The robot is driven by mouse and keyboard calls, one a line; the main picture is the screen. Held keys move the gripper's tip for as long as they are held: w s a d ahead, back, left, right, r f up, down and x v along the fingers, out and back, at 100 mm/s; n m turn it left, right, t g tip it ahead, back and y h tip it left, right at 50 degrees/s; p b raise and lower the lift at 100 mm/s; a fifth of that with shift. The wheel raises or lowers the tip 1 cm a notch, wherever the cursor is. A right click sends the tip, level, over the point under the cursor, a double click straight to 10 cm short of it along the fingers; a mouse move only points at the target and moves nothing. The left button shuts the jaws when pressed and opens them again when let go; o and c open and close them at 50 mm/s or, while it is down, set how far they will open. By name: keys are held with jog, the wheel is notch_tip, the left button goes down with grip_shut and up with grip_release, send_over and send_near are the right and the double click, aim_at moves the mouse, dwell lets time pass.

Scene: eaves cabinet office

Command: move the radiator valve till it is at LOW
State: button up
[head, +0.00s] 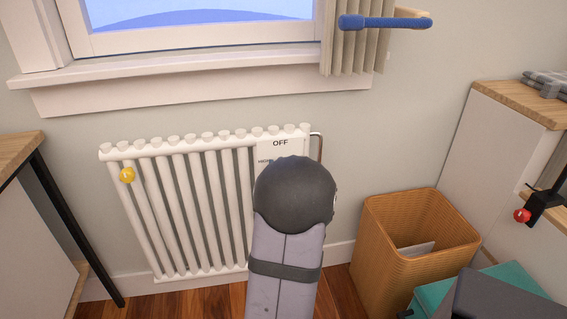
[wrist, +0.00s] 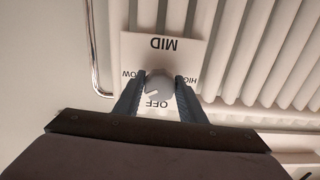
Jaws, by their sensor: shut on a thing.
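The radiator valve is a grey knob (wrist: 160,88) on a white dial plate (wrist: 165,52), seen upside down in the wrist view. MID is at the top there, OFF at the bottom, LOW at the left and HIGH at the right. My gripper (wrist: 161,80) is shut on the knob, one finger on each side. A pale mark shows on the knob's face toward OFF, but I cannot tell its exact heading. In the head view the plate (head: 280,146) shows OFF and part of HIGH; my arm hides the knob and gripper.
The white radiator (head: 190,200) stands under the window, with a pipe (wrist: 94,50) beside the plate. A yellow ball-like knob (head: 127,175) is at its left. A wicker bin (head: 395,240) and a teal box (head: 505,285) stand on the right. A blue-handled bar (head: 385,22) is above.

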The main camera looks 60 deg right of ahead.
jog(key=m+p, duration=0.3)
jog(key=m, duration=0.3)
dwell(0.5)
jog(key=o, duration=1)
jog(key=shift+o, duration=0.2)
jog(key=p+v, duration=0.1)
jog(key=v, duration=0.6)
jog(key=shift+s+a, duration=0.1)
jog(key=shift+a, duration=0.05)
